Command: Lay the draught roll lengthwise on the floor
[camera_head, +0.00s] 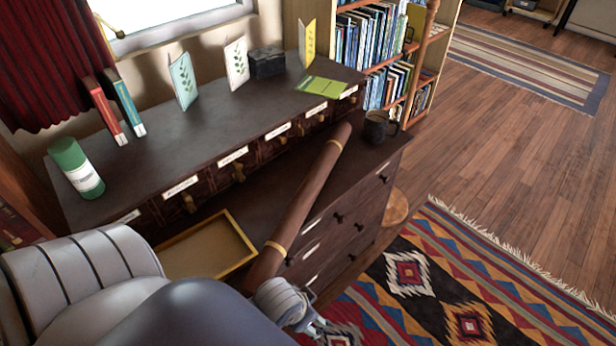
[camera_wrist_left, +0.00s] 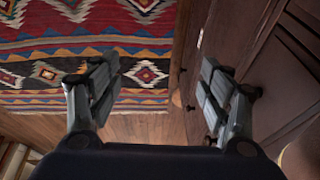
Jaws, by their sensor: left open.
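The draught roll (camera_head: 302,198) is a long brown tube with yellow bands. It lies slantwise along the front of the dark drawer cabinet's lower top in the head view, its near end partly hidden by my arm. My left gripper (camera_head: 316,326) is beyond the cabinet's front, low and near the roll's near end. In the left wrist view my left gripper (camera_wrist_left: 158,88) is open, with nothing between its fingers. The wooden floor (camera_head: 520,180) lies right of the cabinet. My right gripper is not in view.
A dark mug (camera_head: 376,128) stands near the roll's far end, and a shallow yellow-edged tray (camera_head: 207,250) lies left of the roll. A patterned rug (camera_head: 450,285) covers the floor before the cabinet. A round wooden stool top (camera_head: 396,207) is beside the drawers. Bare floor shows beyond the rug.

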